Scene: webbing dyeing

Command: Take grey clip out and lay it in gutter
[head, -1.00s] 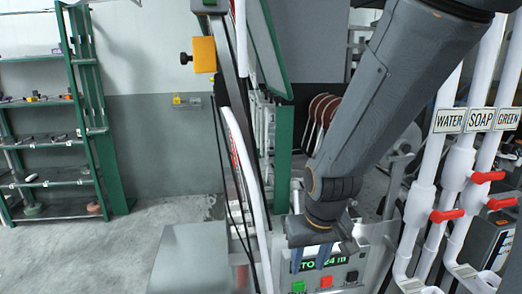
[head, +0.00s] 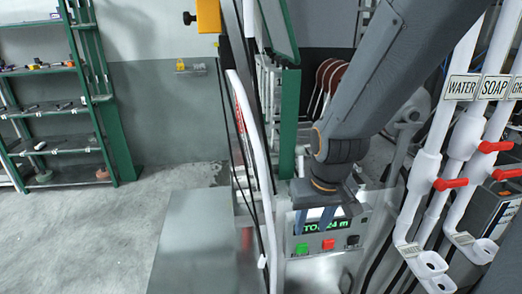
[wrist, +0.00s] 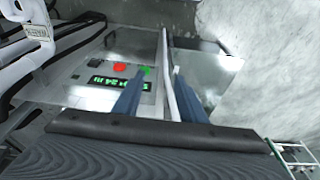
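My gripper (head: 313,222) hangs in front of the upper part of a grey control panel (head: 325,234) in the head view. In the wrist view its two blue fingers (wrist: 160,77) stand apart, with no object held between them. A white rail shows beyond the gap between the fingers. I cannot make out the grey clip in either view; it may be hidden or too small. I cannot tell which part is the gutter.
The panel has a green button (head: 301,249), a red button (head: 328,244) and a lit green display. White pipes (head: 432,160) with red valve handles stand at right. A flat metal plate (head: 195,240) lies left of the white rail (head: 252,150). Open floor and green shelves (head: 55,140) are further left.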

